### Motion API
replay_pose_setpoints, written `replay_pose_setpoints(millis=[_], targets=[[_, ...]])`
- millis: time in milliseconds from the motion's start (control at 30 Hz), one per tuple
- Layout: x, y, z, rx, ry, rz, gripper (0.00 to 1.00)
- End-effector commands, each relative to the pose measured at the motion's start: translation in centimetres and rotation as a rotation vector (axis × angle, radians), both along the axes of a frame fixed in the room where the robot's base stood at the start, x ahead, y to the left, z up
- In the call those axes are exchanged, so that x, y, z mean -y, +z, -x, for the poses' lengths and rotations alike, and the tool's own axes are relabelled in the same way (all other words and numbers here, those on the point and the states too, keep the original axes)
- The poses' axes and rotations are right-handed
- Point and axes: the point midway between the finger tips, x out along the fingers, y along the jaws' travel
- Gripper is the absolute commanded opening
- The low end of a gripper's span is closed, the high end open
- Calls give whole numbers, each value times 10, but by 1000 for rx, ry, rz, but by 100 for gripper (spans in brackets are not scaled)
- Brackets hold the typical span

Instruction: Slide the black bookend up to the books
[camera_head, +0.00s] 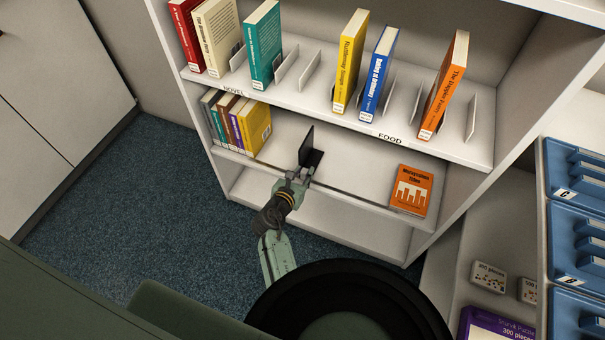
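The black bookend (307,146) stands upright on the middle shelf, right of the row of books. The books (238,125), several thin ones ending in a yellow book, stand at the left end of that shelf and lean a little. A clear stretch of shelf separates the bookend from the yellow book. My gripper (299,174) is at the shelf's front edge, right at the near end of the bookend. Its fingers are small here and partly merge with the bookend, so I cannot tell whether they are open, shut or touching it.
The upper shelf (300,97) holds upright books and white dividers close above. Blue bins (575,175) and puzzle boxes (488,276) stand at the right.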

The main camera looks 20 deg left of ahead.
Motion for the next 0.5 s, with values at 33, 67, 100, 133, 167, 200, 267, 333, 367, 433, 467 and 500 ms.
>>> replay_pose_setpoints(millis=[33,67,100,133,167,200,267,333,367,433,467,500], targets=[[0,0,0,0,0,0,19],[0,0,0,0,0,0,17],[0,0,0,0,0,0,14],[0,0,0,0,0,0,12],[0,0,0,0,0,0,10],[0,0,0,0,0,0,8],[0,0,0,0,0,0,4],[0,0,0,0,0,0,0],[0,0,0,0,0,0,0],[0,0,0,0,0,0,0],[0,0,0,0,0,0,0],[0,0,0,0,0,0,0]])
